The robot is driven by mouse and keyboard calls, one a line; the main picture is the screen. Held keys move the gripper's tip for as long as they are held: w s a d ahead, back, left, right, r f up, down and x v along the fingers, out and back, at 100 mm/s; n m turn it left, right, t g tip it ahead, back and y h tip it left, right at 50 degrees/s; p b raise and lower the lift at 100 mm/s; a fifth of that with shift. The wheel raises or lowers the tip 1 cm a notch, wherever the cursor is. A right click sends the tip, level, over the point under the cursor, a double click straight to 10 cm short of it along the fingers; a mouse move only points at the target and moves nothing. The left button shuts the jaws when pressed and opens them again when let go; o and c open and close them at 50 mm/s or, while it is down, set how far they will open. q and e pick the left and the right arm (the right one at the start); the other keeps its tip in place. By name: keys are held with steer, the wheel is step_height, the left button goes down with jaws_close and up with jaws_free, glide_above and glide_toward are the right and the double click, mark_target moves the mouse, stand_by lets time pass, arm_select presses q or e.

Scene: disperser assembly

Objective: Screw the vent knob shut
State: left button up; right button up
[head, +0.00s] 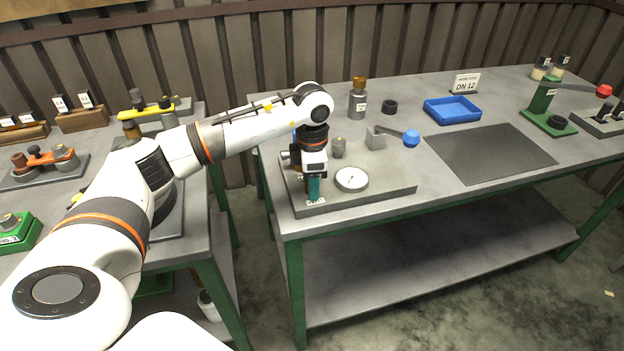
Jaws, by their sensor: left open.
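My left gripper (314,177) points down over the front left part of a grey base plate (385,197). It is open. A teal part (314,189) shows at its fingertips, just above a small white label (316,201) at the plate's front edge; I cannot tell whether this is the vent knob or whether the fingers touch it. A round white dial gauge (351,179) lies on the plate right of the gripper. A small grey knob-like part (338,147) stands behind the gauge. My right gripper is not in view.
A grey block (375,138) with a blue-ball lever (411,138) stands at the plate's back right. Behind are a grey bottle (357,104), a black ring (389,107) and a blue tray (452,110). A dark mat (488,153) lies empty. A green lever press (545,105) stands far right.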

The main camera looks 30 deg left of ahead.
arm_select(q)
step_height(320, 180, up, 12)
steer(key=b, duration=0.1)
stand_by(0.4)
stand_by(0.3)
